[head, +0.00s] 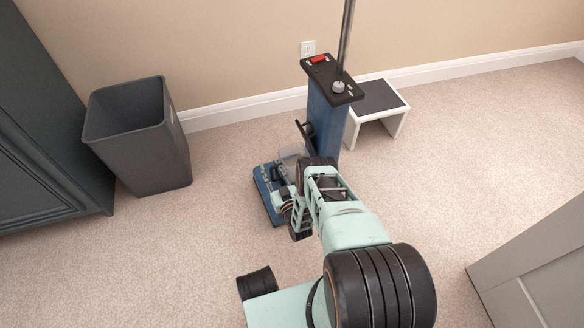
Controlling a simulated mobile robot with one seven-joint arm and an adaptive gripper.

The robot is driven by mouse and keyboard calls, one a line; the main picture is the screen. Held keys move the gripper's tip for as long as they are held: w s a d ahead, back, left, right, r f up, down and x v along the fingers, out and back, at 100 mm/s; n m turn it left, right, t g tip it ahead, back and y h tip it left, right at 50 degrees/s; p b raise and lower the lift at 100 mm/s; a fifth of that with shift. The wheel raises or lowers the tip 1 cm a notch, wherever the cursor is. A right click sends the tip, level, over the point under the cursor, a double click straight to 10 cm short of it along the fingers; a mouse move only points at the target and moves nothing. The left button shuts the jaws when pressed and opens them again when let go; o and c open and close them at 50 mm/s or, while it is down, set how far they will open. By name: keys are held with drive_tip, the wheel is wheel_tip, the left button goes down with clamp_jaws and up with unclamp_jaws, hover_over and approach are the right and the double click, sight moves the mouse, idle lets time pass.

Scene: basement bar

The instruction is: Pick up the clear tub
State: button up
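A see-through piece, which looks like the clear tub (292,153), shows just left of the blue upright body of a floor machine (327,118). My wrist and gripper hide part of what lies around it. My gripper (291,212) is below and close to it in the picture, over the machine's low blue base (264,199). I cannot tell whether the gripper touches the machine or the tub. The finger parts overlap the base, and the gap between them is not clear.
A dark grey bin (138,140) stands at left beside a dark cabinet (45,110). A small white step stool (400,118) is behind the machine, near the wall. A grey panelled piece (540,275) is at lower right. Carpet is free at right.

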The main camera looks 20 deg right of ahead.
drive_tip(key=shift+s, duration=0.1)
clamp_jaws()
drive_tip(key=shift+r, duration=0.15)
idle(0.3)
